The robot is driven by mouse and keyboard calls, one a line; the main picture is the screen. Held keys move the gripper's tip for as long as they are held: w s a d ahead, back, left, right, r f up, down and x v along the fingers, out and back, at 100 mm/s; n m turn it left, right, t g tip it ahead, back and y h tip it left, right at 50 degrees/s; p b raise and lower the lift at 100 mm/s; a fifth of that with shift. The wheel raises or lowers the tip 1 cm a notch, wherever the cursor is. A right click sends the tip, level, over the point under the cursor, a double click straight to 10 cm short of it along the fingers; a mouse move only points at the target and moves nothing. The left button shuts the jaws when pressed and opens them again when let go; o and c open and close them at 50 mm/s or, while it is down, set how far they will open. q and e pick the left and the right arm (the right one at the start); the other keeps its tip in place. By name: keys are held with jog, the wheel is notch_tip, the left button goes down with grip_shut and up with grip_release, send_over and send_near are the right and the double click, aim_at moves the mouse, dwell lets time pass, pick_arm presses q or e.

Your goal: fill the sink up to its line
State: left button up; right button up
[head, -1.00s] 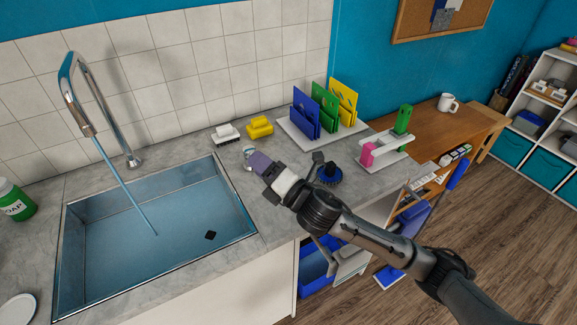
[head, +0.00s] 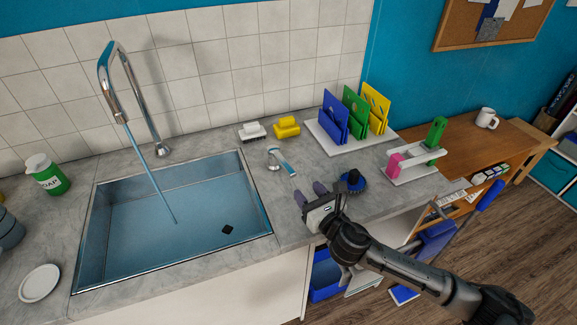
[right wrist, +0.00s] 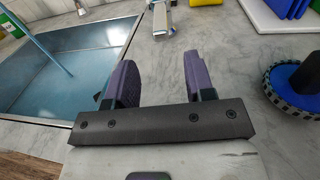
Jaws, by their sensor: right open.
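The steel sink (head: 262,218) is set in the grey counter, with a small dark square on its floor. A blue water stream (head: 151,175) falls into it from the curved chrome faucet (head: 112,85). I cannot make out a fill line or the exact water level. A tap lever (head: 282,161) with a chrome base stands right of the sink; it also shows at the top of the right wrist view (right wrist: 162,18). My right gripper (head: 309,193) is open and empty, in front of the lever and apart from it. My left gripper is out of view.
A blue round brush (head: 351,181) lies close right of my right gripper. White and yellow blocks (head: 286,127) and a rack of coloured boards (head: 357,110) stand behind. A soap bottle (head: 47,175) and white plate (head: 40,283) are left of the sink.

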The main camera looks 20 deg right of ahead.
aim_at(287, 166)
jog(key=w, duration=0.3)
jog(key=w+a, duration=0.1)
jog(key=w, duration=0.7)
jog(key=shift+w+a+p, duration=0.1)
jog(key=shift+a+p, duration=0.25)
jog(key=shift+p, duration=0.05)
grip_shut()
jog(key=shift+a, duration=0.1)
